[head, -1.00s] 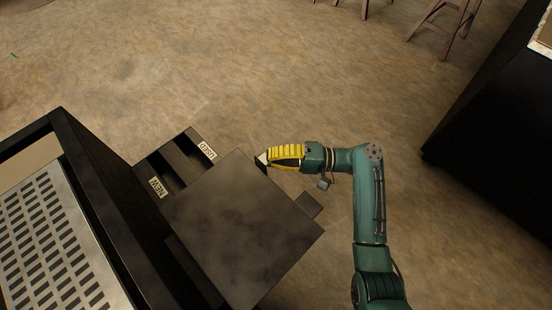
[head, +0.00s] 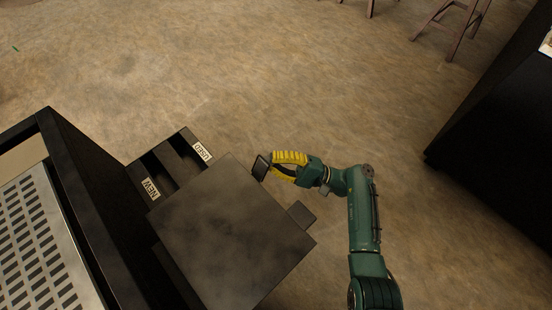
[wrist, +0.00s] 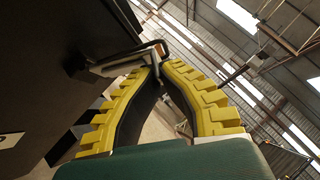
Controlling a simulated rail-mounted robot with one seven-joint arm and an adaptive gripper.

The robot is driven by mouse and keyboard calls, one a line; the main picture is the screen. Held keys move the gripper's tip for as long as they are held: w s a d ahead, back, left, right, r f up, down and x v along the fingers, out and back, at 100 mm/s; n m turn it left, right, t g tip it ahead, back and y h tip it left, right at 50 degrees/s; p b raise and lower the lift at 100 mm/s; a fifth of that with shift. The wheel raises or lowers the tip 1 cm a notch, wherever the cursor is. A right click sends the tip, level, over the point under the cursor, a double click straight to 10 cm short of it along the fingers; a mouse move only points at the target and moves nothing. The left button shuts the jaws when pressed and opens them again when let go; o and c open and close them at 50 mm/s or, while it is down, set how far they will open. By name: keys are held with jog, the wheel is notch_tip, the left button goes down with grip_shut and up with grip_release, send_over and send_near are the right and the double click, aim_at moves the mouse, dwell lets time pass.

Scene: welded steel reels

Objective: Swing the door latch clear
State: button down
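The door latch (wrist: 125,62) is a grey metal piece on the dark door face, at the upper middle of the wrist view. In the head view a small dark plate (head: 261,167), which looks like the latch, stands at the upper right edge of the dark box (head: 230,235). My gripper (head: 271,162) has yellow ribbed fingers. In the wrist view its fingertips (wrist: 159,63) come together at the latch's free end, and the fingers bow apart behind it. They appear shut on the latch; the exact contact is partly hidden.
Two dark slots labelled NEW (head: 152,189) and USED (head: 202,152) lie left of the box. A dark cabinet with a perforated plate (head: 40,250) stands at far left. A large black unit (head: 490,140) is at right. Open floor (head: 250,80) lies beyond.

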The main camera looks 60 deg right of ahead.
jog(key=c, duration=1.2)
grip_release()
jog(key=shift+w, duration=0.15)
jog(key=shift+c, duration=0.2)
jog(key=v, duration=1.2)
jog(key=shift+r, duration=0.1)
